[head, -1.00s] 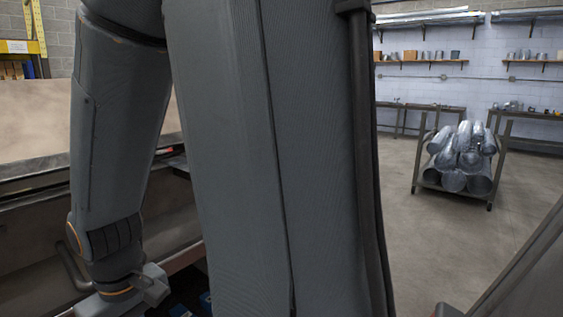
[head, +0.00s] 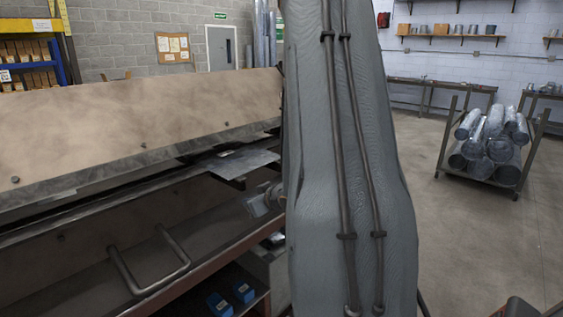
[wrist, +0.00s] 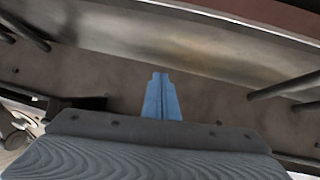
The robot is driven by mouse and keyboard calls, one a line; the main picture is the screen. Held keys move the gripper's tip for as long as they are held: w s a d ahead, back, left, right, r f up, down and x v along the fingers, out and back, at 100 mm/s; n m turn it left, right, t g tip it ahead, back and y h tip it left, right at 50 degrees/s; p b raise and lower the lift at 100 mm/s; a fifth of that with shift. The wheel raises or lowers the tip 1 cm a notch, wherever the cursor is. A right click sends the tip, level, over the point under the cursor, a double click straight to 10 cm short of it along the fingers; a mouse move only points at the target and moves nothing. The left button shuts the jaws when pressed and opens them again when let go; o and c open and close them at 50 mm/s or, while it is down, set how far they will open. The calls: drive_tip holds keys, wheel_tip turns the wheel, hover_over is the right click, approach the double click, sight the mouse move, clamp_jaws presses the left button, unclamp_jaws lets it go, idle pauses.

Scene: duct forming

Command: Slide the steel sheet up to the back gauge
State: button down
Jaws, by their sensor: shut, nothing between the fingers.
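The steel sheet (head: 240,162) is a thin, shiny plate lying in the gap of the long folding machine (head: 120,125), near its right end. Its near edge sticks out over the front lip. My arm hides what lies just right of it. My gripper (head: 256,204) is below and in front of the sheet in the head view, apart from it. In the wrist view my gripper (wrist: 161,78) shows two blue fingers pressed together with nothing between them, in front of a brown machine face. I cannot make out the sheet there, nor a back gauge in either view.
A bent handle bar (head: 150,262) sticks out of the machine's front. Blue boxes (head: 231,298) sit on a low shelf under it. A cart of metal ducts (head: 490,145) stands at the right, with open floor (head: 460,240) around it.

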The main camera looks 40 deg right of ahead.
sight(253, 164)
drive_tip(key=s+d+r+t+y+p, duration=0.2)
drive_tip(key=s+d+r+t+p, duration=0.2)
drive_tip(key=s+d+r+t, duration=0.4)
drive_tip(key=w+a+r+g+b, duration=0.1)
drive_tip(key=w+a+g, duration=0.1)
drive_tip(key=w, duration=0.4)
drive_tip(key=shift+r, duration=0.2)
drive_tip(key=shift+w+a, duration=0.1)
drive_tip(key=shift+a, duration=0.05)
drive_tip(key=shift+w+a+b, duration=0.2)
drive_tip(key=shift+w+b, duration=0.6)
drive_tip(key=shift+w, duration=2.25)
drive_tip(key=s+p, duration=0.2)
drive_tip(key=s, duration=0.5)
drive_tip(key=shift+d, duration=0.25)
drive_tip(key=shift+y, duration=0.3)
